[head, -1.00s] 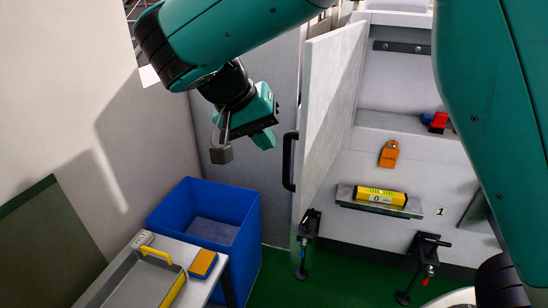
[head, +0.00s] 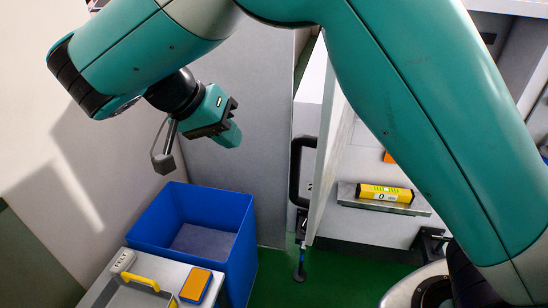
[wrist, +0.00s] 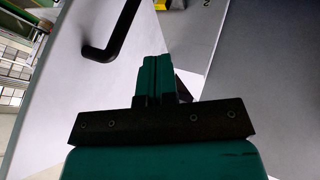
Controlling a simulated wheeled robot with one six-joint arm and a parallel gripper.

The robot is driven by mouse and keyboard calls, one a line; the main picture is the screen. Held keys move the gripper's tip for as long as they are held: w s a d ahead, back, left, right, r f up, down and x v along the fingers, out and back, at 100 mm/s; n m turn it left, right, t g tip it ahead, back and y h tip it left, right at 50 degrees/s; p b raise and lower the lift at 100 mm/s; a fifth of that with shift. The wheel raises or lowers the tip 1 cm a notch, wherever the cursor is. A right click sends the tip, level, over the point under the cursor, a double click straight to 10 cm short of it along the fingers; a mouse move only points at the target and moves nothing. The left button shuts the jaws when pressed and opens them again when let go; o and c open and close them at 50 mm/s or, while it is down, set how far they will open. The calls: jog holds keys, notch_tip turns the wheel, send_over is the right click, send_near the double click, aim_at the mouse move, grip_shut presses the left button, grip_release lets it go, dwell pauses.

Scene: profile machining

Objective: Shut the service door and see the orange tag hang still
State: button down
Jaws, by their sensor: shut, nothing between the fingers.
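The service door (head: 336,135) stands open, seen nearly edge-on in the head view. Its black bar handle (head: 296,170) faces left. In the wrist view, the handle (wrist: 112,38) shows on the pale door face (wrist: 90,95), up and left of my fingers. My gripper (head: 232,136) is shut and empty, left of the door and apart from the handle, above the blue bin's right side. Its closed fingers also show in the wrist view (wrist: 155,72). Only a sliver of the orange tag (head: 388,158) shows beside my arm, so I cannot tell whether it hangs still.
A blue bin (head: 240,240) stands on the green floor below my gripper. In front is a bench with a yellow-handled tray (head: 143,283) and an orange-and-blue block (head: 195,285). A yellow level (head: 384,193) rests on a ledge (head: 352,203) right of the door.

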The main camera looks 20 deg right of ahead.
jog(key=s+d+f, duration=0.2)
jog(key=d+f, duration=0.5)
jog(key=d, duration=0.1)
jog(key=shift+d, duration=0.4)
